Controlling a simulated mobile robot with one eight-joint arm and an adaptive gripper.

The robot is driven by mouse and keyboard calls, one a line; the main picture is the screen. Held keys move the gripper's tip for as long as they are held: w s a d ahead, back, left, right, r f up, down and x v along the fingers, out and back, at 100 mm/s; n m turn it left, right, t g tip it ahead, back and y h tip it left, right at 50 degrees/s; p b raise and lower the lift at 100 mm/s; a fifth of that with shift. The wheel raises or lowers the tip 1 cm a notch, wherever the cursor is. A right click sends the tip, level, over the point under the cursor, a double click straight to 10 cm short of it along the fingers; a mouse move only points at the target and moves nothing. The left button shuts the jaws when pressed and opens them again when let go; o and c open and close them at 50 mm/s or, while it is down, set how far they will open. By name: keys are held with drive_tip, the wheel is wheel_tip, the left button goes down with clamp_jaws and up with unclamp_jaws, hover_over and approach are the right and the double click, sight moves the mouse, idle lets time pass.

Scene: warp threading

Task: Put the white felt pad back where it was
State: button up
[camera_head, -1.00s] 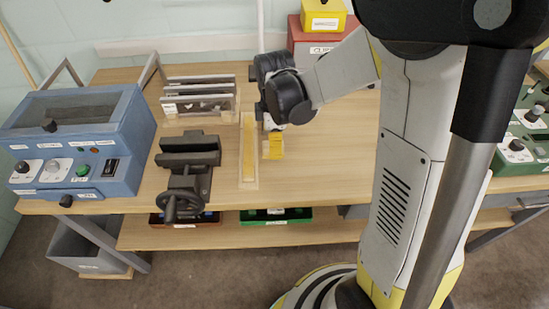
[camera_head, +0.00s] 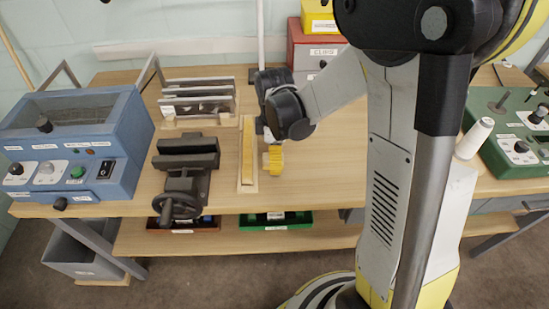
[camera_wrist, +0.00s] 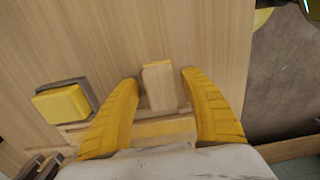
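I cannot pick out a white felt pad for certain in either view. My gripper (camera_wrist: 161,80) is open in the wrist view, with its two yellow fingers apart. A small pale wooden block (camera_wrist: 160,87) with a yellow-orange end lies between and beyond the fingertips. It shows no clear contact with either finger. In the head view my gripper (camera_head: 272,160) is low over the table, just right of a long wooden tray (camera_head: 248,187) with a yellow strip (camera_head: 247,150). The tray also shows along the bottom of the wrist view (camera_wrist: 165,127). My wrist hides the table behind it.
A yellow block (camera_wrist: 62,104) with a dark backing lies left of the fingers in the wrist view. A black vise (camera_head: 186,165), a rack of upright plates (camera_head: 198,97) and a blue box (camera_head: 85,135) stand left.

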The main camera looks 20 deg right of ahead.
drive_tip(key=shift+r, duration=0.1)
wheel_tip(320, 180, up, 12)
drive_tip(key=p, duration=0.5)
drive_tip(key=s+r+m+t, duration=0.7)
drive_tip(key=s+r+m, duration=0.2)
drive_tip(key=s+m, duration=0.3)
drive_tip(key=shift+s+a+r+m, duration=0.2)
drive_tip(key=shift+s+r+m, duration=0.1)
drive_tip(key=shift+m, duration=0.9)
drive_tip(key=shift+d, duration=0.1)
